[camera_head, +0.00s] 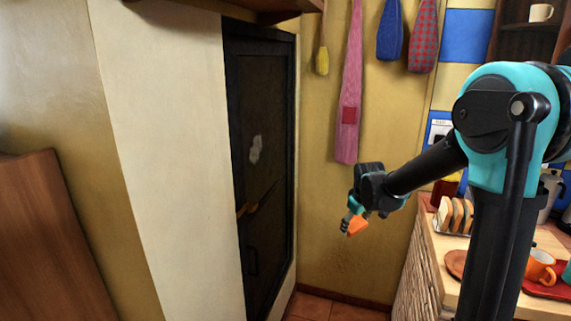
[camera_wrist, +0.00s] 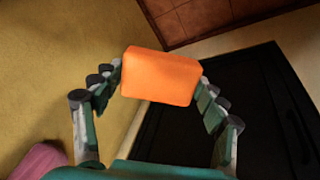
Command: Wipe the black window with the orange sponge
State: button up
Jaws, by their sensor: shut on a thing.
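The black window (camera_head: 265,155) is a tall dark panel in a black frame, set in the wall left of centre in the head view. A pale smudge (camera_head: 256,149) shows on its upper middle, and a brownish mark (camera_head: 247,210) lies lower down. In the wrist view the dark panel (camera_wrist: 250,95) fills the right side. My gripper (camera_head: 355,222) is shut on the orange sponge (camera_head: 357,225), which also shows between the fingers in the wrist view (camera_wrist: 161,76). The sponge is in the air, right of the window and apart from it.
A counter (camera_head: 455,247) at the right bears a toast rack (camera_head: 455,214), an orange cup (camera_head: 540,267) and a red tray (camera_head: 548,290). Cloths hang on the back wall, including a pink one (camera_head: 348,90). A brown wooden panel (camera_head: 50,240) stands at the left. The space between gripper and window looks clear.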

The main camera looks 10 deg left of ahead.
jog(key=s+a+r+n+t+y, duration=0.2)
jog(key=a+r+n+y, duration=0.3)
jog(key=a+n, duration=0.3)
jog(key=n+g+y, duration=0.5)
jog(key=n+y, duration=0.2)
jog(key=y, duration=0.5)
send_near(249, 159)
jog(key=shift+a, duration=2.2)
jog(key=shift+w+a, duration=0.15)
jog(key=shift+a, duration=0.85)
